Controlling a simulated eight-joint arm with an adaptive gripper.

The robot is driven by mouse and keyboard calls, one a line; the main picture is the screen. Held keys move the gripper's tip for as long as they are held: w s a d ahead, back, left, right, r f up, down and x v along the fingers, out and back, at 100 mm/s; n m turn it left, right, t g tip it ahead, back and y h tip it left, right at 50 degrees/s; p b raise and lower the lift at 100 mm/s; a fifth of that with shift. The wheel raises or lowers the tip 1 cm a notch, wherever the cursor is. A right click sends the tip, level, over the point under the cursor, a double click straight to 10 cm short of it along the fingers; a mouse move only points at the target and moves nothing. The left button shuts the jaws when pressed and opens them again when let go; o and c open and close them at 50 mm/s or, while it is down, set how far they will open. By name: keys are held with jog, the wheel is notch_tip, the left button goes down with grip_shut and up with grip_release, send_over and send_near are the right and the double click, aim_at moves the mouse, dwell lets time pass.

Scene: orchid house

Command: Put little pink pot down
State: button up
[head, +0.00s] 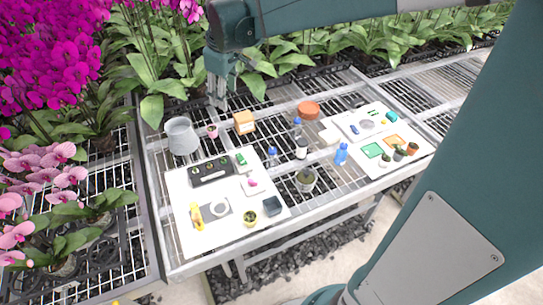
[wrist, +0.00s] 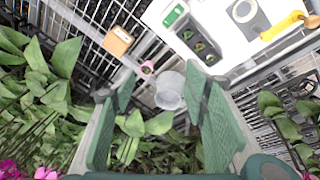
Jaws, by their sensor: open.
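The little pink pot (head: 212,131) stands on the wire bench between the grey bucket and the orange-brown box in the head view. It also shows in the wrist view (wrist: 147,68), beyond my fingertips and close to the left finger. My gripper (head: 217,98) hangs above the back left of the bench. In the wrist view my gripper (wrist: 160,80) has its two green fingers wide apart, with nothing held between them. The pot is apart from the fingers.
A translucent grey bucket (head: 182,136) stands left of the pot, and an orange-brown box (head: 244,122) right of it. A white board (head: 179,190) with several small items lies in front. Bottles (head: 341,154) and a second board (head: 347,122) are farther right. Orchids crowd the left and back.

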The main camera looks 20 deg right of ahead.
jog(key=s+d+f+m+t, duration=0.1)
jog(key=s+m, duration=0.3)
jog(key=s, duration=1.1)
jog(key=s+d+m+t, duration=0.1)
jog(key=s+m+t, duration=0.2)
jog(key=s, duration=1.2)
jog(key=shift+s+d+f+m, duration=0.15)
jog(key=shift+d+f+m, duration=0.1)
jog(key=shift+f+m, duration=0.2)
